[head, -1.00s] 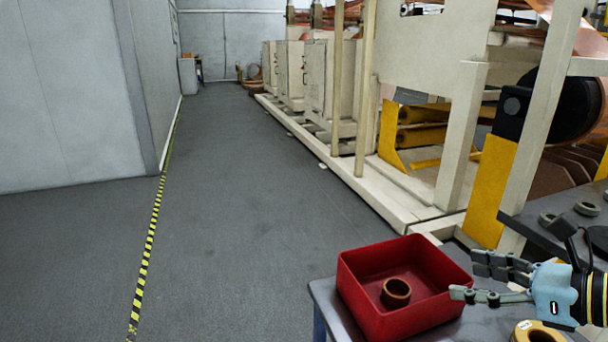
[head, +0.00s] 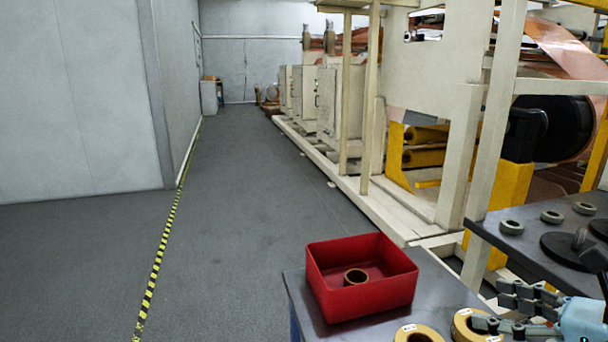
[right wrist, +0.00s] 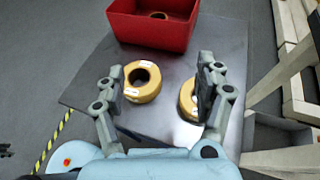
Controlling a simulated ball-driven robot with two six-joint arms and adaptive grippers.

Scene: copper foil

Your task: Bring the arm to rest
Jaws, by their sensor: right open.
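My right gripper (head: 520,312) is at the lower right of the head view, over the near table. In the right wrist view its two fingers (right wrist: 160,92) are spread apart with nothing between them in their grasp. Below them on the table lie two tan rolls, one left of centre (right wrist: 142,80) and one partly hidden by the right finger (right wrist: 188,98). My left gripper does not show.
A red bin (head: 361,290) with a brown ring (head: 356,277) in it stands on the grey table (head: 440,290). A dark table (head: 500,240) with several grey rings is at right. Cream machinery (head: 440,120) stands behind. The floor (head: 240,240) at left is clear.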

